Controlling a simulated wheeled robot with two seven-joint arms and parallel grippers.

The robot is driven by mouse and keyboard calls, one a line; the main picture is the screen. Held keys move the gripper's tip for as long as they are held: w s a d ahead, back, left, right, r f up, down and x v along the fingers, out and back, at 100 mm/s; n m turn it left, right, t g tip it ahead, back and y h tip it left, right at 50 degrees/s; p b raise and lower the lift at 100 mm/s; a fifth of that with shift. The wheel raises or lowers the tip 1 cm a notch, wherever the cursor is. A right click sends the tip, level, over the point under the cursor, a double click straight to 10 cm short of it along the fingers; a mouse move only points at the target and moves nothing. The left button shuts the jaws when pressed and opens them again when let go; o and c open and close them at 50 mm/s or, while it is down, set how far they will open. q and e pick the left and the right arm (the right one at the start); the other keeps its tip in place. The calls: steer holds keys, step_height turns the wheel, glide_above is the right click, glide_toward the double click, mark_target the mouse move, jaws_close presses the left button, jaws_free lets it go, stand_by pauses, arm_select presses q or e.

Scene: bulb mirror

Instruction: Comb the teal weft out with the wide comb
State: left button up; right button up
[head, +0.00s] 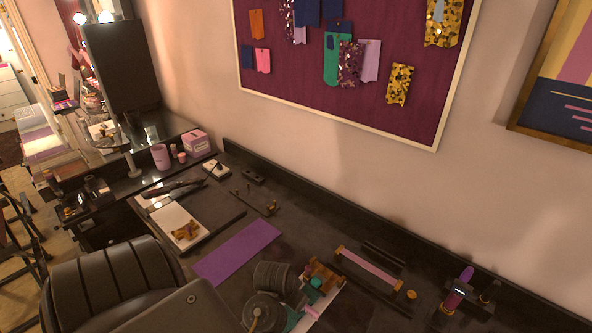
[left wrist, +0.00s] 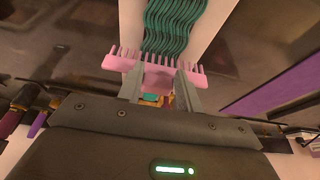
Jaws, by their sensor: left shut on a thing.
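My left gripper (left wrist: 160,85) is shut on the pink wide comb (left wrist: 118,63). The comb lies crosswise in the left wrist view, with its teeth pointing up the picture. The wavy teal weft (left wrist: 172,25) lies on a white board (left wrist: 218,12), and its lower ends meet the middle teeth. I cannot tell how deep the teeth sit in the strands. In the head view, the teal weft (head: 292,319) and a pink piece, seemingly the comb (head: 312,312), show beside my dark wrist, which hides the fingertips. My right gripper is not in view.
A purple mat (head: 237,251) lies left of the board on the dark counter. A pink strip in a holder (head: 370,267) and a purple-handled tool on a stand (head: 458,287) are to the right. A tray with a white card (head: 172,224) is at the left.

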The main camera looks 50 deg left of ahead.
arm_select(q)
steer(key=shift+s, duration=0.5)
steer(key=shift+s+d, duration=0.2)
steer(key=shift+s, duration=1.1)
steer(key=shift+s, duration=0.1)
